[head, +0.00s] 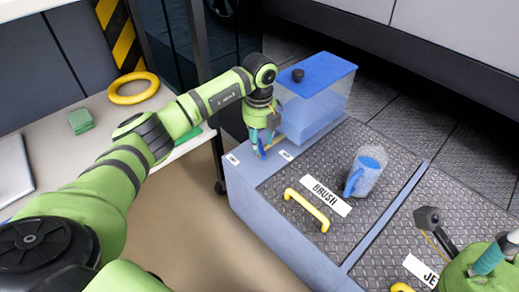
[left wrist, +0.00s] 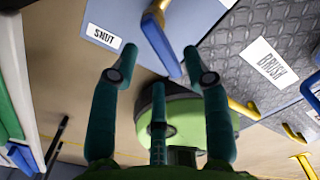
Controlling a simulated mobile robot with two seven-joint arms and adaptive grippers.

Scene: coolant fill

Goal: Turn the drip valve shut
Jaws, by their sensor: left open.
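The drip valve shows a blue lever (left wrist: 160,45) on a yellow pipe (left wrist: 157,8) in the left wrist view. In the head view the lever (head: 261,151) is small and partly covered by my left gripper (head: 262,137). The gripper is open, its fingers pointing down at the valve. In the left wrist view the lever's free end lies between the two fingertips (left wrist: 160,72); I cannot tell if they touch it. A "SHUT" label (left wrist: 104,37) is to the left of the lever, which does not point at it. My right gripper (head: 488,260) is cut off at the lower right.
A clear tank with a blue lid (head: 318,72) stands just behind the valve. A bench with a yellow ring (head: 133,88) and green block (head: 80,120) is left.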

